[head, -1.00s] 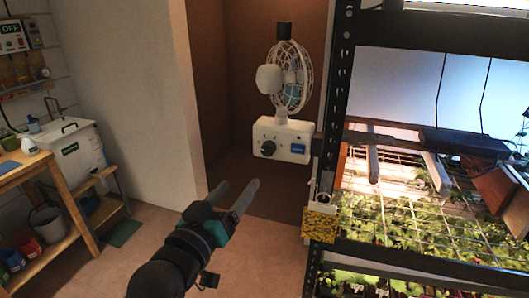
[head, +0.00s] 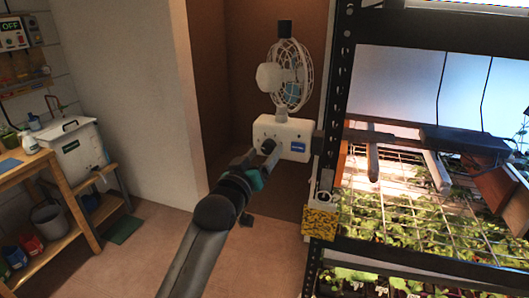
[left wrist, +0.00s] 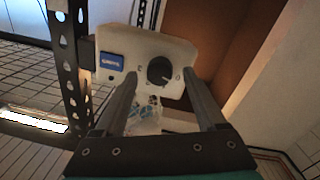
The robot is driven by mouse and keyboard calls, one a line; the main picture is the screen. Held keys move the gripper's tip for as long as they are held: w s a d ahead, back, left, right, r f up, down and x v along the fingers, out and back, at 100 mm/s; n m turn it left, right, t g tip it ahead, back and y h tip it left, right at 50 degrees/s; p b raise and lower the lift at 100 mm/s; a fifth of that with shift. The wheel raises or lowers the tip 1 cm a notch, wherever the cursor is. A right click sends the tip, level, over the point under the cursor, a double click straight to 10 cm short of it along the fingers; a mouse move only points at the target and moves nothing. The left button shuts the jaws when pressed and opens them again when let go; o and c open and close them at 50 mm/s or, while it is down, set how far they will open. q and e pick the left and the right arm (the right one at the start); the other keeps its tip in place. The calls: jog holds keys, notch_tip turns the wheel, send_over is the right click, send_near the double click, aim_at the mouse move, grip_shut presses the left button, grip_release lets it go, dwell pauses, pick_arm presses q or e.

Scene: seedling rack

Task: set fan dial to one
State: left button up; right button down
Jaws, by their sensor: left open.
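A white fan (head: 291,90) with a round cage stands in a brown alcove on a white box base (head: 297,128). A dark round dial (head: 268,146) sits on the front of the base, beside a blue label (head: 298,147). My left gripper (head: 260,155) is open at the front of the base, its fingertips close to the dial. In the left wrist view the dial (left wrist: 158,70) lies ahead, between the lines of the two open fingers (left wrist: 160,82). I cannot tell whether they touch it. Small marks surround the dial; its setting is too small to read. My right gripper is not in view.
A black perforated rack post (head: 335,110) stands close right of the fan, with a yellow speckled block (head: 320,222) on it. Seedling trays fill the rack. A wooden bench (head: 62,185) stands at left. The floor between is mostly clear.

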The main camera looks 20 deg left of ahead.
pick_arm(q)
jog(key=shift+w+d, duration=0.1)
jog(key=shift+w, duration=0.4)
jog(key=shift+c, duration=0.2)
grip_shut()
